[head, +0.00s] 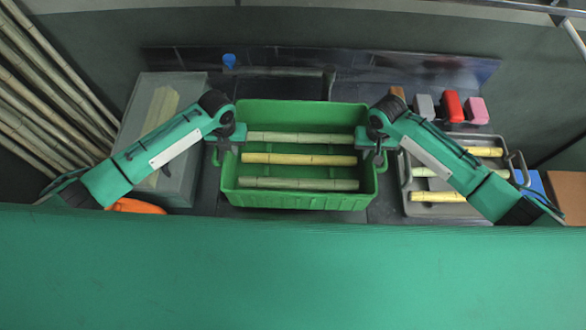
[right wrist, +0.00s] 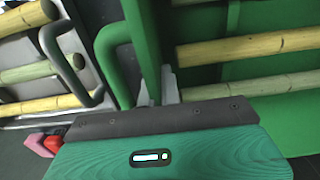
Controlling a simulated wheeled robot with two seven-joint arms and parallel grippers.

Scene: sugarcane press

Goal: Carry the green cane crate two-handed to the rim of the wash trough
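The green cane crate (head: 300,199) stands upright in the middle of the head view, with three canes lying across it. My left gripper (head: 228,148) is at the crate's left end, by its handle, and looks shut on it. My right gripper (head: 376,150) is at the right end handle. In the right wrist view its grey fingers (right wrist: 169,88) are close against the green crate (right wrist: 140,40) and look shut on it; the far side of the grip is hidden. A dark basin edge, seemingly the wash trough (head: 285,72), lies behind the crate, largely hidden by it.
A grey tray (head: 412,206) with canes stands right of the crate, close to my right arm. A grey box (head: 178,190) stands on the left. Red, pink and grey blocks (head: 453,105) sit at the back right. An orange object (head: 135,206) lies front left.

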